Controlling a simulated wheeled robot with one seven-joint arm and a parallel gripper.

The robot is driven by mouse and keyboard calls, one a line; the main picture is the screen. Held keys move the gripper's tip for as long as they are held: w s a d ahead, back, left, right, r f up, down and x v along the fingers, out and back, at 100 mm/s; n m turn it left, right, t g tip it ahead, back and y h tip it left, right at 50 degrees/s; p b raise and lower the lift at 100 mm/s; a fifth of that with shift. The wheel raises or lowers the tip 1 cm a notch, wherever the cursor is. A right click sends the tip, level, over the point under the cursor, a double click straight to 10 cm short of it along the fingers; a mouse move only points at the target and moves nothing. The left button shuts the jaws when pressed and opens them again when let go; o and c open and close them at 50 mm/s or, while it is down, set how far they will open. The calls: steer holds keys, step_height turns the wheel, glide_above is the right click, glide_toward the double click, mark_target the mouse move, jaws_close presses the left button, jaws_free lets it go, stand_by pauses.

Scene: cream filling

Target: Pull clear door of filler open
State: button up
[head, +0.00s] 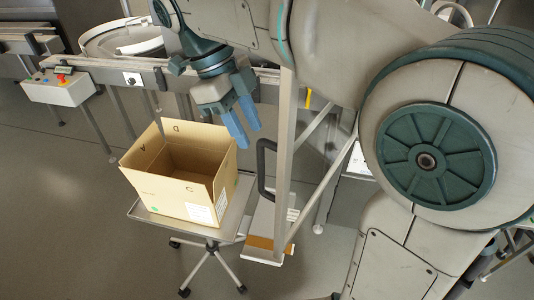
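A metal-framed door of the filler (285,160) stands right of centre, partly hidden behind my arm. Its panel is see-through, so its edges are hard to make out. A black bar handle (262,168) sits on the left side of its upright post. I cannot tell whether the door is shut or ajar. My gripper (248,138) has two blue fingers pointing down, with a gap between them and nothing held. In the picture it is up and left of the handle and apart from it, above the right side of a cardboard box.
The open, empty cardboard box (180,198) stands on a small wheeled metal stand (150,212) left of the door. A conveyor (180,75) runs behind, with a control box with a red button (60,88) at left. The floor at lower left is clear.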

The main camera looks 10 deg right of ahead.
steer(key=x, duration=0.7)
steer(key=shift+f+p, duration=0.1)
steer(key=shift+p, duration=0.25)
jaws_close()
